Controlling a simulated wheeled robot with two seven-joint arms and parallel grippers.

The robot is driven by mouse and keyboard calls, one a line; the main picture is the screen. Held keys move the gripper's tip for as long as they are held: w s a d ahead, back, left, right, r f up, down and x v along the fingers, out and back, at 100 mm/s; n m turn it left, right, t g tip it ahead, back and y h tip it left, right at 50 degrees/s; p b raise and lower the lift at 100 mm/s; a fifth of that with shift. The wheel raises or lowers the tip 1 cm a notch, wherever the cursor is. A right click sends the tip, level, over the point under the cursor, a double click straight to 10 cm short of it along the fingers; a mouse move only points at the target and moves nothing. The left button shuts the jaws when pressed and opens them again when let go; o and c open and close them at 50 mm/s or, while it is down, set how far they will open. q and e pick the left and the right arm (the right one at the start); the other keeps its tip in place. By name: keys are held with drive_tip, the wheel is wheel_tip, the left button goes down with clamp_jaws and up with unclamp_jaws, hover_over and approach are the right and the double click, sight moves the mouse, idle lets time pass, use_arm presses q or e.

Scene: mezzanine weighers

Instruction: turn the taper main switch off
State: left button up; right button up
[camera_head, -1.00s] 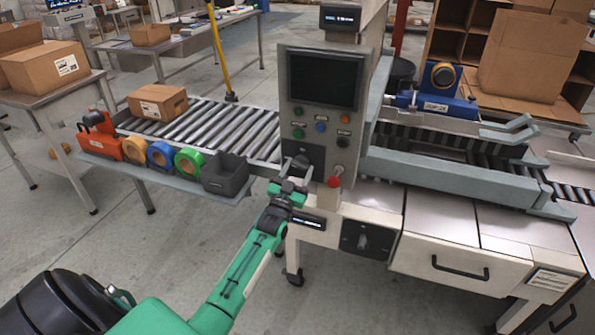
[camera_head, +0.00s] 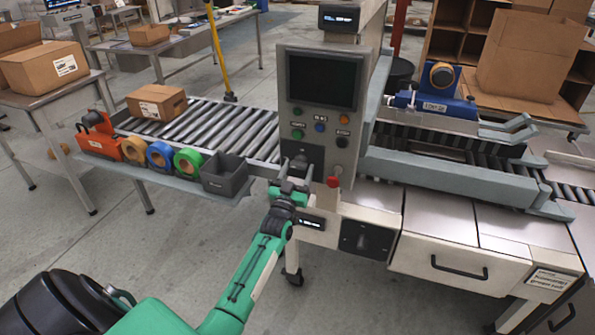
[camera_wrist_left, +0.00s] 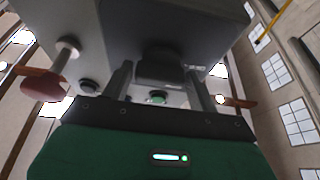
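A dark rotary switch (camera_head: 300,160) sits on a black plate low on the grey control panel (camera_head: 318,120). A second rotary switch (camera_head: 362,241) is on a black plate on the cabinet front below; I cannot read which label belongs to which. My left gripper (camera_head: 295,174) is just below and in front of the upper switch, pointing up at it. In the left wrist view its two fingers (camera_wrist_left: 160,88) stand apart, with a dark knob (camera_wrist_left: 160,66) between and beyond them. Contact with the knob cannot be made out. My right gripper is not in view.
A red mushroom button (camera_head: 333,182) sticks out just right of my left gripper. A dark grey bin (camera_head: 225,176) and tape rolls (camera_head: 160,155) line the roller conveyor's (camera_head: 225,125) edge at left. The floor in front of the machine is clear.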

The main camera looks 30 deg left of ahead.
use_arm(q)
drive_tip(key=shift+o, duration=1.2)
drive_tip(key=shift+s+f, duration=0.1)
drive_tip(key=shift+s, duration=0.05)
drive_tip(key=b+v, duration=0.1)
drive_tip(key=v, duration=1.2)
drive_tip(key=shift+s+b, duration=0.2)
drive_tip(key=shift+b, duration=0.15)
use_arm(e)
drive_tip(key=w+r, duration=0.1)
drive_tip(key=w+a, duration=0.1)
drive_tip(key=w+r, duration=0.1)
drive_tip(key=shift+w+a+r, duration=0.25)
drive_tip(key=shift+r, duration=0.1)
use_arm(q)
drive_tip(key=shift+d+f, duration=0.1)
drive_tip(key=shift+f, duration=0.05)
